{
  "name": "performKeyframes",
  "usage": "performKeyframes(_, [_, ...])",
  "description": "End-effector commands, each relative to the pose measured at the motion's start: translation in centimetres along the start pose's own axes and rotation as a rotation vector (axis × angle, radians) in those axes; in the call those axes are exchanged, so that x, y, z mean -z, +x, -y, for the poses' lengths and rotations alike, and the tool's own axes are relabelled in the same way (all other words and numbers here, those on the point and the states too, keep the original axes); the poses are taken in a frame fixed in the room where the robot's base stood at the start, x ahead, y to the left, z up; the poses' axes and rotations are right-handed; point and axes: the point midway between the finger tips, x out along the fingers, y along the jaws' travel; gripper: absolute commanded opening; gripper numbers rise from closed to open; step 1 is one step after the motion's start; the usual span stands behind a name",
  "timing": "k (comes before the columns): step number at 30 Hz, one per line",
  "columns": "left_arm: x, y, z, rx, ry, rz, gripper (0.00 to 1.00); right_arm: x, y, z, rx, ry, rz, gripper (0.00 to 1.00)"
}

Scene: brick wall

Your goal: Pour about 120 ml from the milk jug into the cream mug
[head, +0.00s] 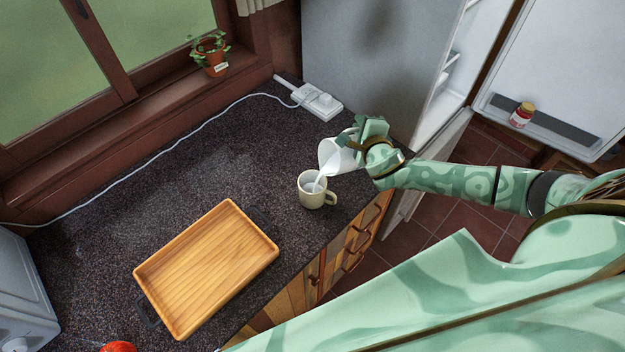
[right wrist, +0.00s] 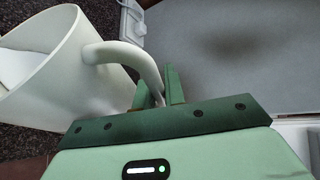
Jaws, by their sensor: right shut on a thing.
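The white milk jug (head: 337,155) is tilted above the cream mug in the head view, and a white stream runs from its lip into the mug. The cream mug (head: 311,192) stands upright on the dark counter with its handle to the right. My right gripper (head: 362,140) is shut on the jug's handle. In the right wrist view the jug (right wrist: 45,85) fills the left side, with white milk showing inside, and its handle sits between my fingers (right wrist: 160,88). My left gripper is not in view.
A wooden tray (head: 262,257) with dark handles lies on the counter at the lower left of the mug. A power strip (head: 318,101) with a white cord lies behind. A plant pot (head: 215,64) stands on the sill. The fridge door (head: 560,75) is open at the right.

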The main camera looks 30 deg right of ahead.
Motion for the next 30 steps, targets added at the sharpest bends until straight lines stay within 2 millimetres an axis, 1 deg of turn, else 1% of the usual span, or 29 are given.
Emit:
performKeyframes(8, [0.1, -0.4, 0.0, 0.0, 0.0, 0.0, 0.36, -0.3, -0.1, 0.2, 0.008, -0.013, -0.003, 0.0])
performKeyframes(10, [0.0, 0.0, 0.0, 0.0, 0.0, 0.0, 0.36, 0.0, 0.0, 0.0, 0.006, -0.007, -0.003, 0.0])
performKeyframes(11, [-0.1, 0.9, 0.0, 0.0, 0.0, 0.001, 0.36, 0.6, 0.4, -0.3, 0.0, 0.01, 0.001, 0.0])
performKeyframes(12, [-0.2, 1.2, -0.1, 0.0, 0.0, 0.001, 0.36, 2.0, 1.1, -1.2, -0.037, 0.094, 0.015, 0.0])
performKeyframes(13, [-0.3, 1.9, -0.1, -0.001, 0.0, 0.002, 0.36, 3.1, 1.8, -2.2, -0.068, 0.17, 0.031, 0.0])
performKeyframes(15, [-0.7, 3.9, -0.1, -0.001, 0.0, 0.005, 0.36, 4.6, 3.0, -4.5, -0.134, 0.331, 0.068, 0.0])
performKeyframes(16, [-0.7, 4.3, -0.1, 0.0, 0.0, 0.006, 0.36, 4.8, 3.2, -5.0, -0.153, 0.38, 0.081, 0.0])
performKeyframes(17, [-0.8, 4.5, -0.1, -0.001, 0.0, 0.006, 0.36, 4.9, 3.3, -5.2, -0.165, 0.409, 0.088, 0.0])
performKeyframes(20, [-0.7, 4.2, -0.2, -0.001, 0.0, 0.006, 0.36, 5.0, 3.3, -4.7, -0.179, 0.449, 0.099, 0.0])
performKeyframes(25, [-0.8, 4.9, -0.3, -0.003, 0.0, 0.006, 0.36, 5.7, 3.6, -4.9, -0.218, 0.547, 0.121, 0.0])
performKeyframes(30, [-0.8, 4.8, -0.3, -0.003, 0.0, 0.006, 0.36, 5.7, 3.6, -4.8, -0.224, 0.561, 0.125, 0.0])
